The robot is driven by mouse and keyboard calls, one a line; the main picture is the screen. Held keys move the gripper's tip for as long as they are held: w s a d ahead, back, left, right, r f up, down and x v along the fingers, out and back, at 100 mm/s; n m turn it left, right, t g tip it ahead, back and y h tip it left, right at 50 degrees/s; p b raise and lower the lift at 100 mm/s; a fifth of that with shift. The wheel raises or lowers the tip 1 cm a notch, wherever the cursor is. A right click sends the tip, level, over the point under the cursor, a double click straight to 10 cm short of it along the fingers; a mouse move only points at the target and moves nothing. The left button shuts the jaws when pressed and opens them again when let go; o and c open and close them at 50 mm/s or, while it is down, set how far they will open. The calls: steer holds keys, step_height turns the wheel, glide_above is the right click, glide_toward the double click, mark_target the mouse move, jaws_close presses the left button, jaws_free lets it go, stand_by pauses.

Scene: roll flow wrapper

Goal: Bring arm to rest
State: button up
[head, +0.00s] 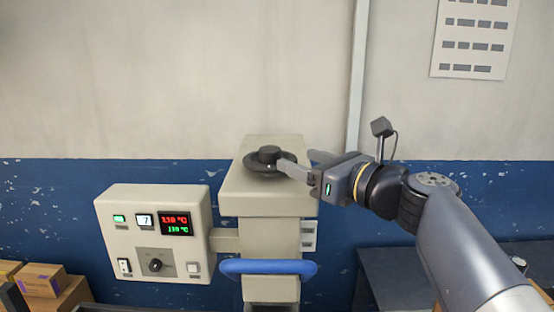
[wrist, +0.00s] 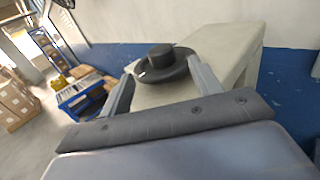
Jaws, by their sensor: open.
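My gripper (head: 297,164) is open, its two fingers pointing left at the right side of a black round knob with a wide flange (head: 266,157). The knob sits on top of a cream machine column (head: 262,200). In the wrist view the knob (wrist: 160,57) stands just beyond and between the two spread fingertips (wrist: 160,76). I cannot tell whether a fingertip touches the flange. My arm reaches in from the lower right in the head view.
A control box (head: 155,262) with red and green temperature readouts is left of the column. A blue bar (head: 268,267) crosses the column's front. Cardboard boxes (head: 40,279) stand at lower left. A dark bench (head: 395,268) is at right. The wall is behind.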

mark_target(277, 152)
steer(key=p+x, duration=0.1)
steer(key=x, duration=0.7)
steer(key=shift+s+r, duration=0.1)
steer(key=shift+y, duration=0.3)
steer(key=shift+d+n+g, duration=0.1)
steer(key=shift+n+g, duration=0.3)
steer(key=shift+y+p, duration=0.3)
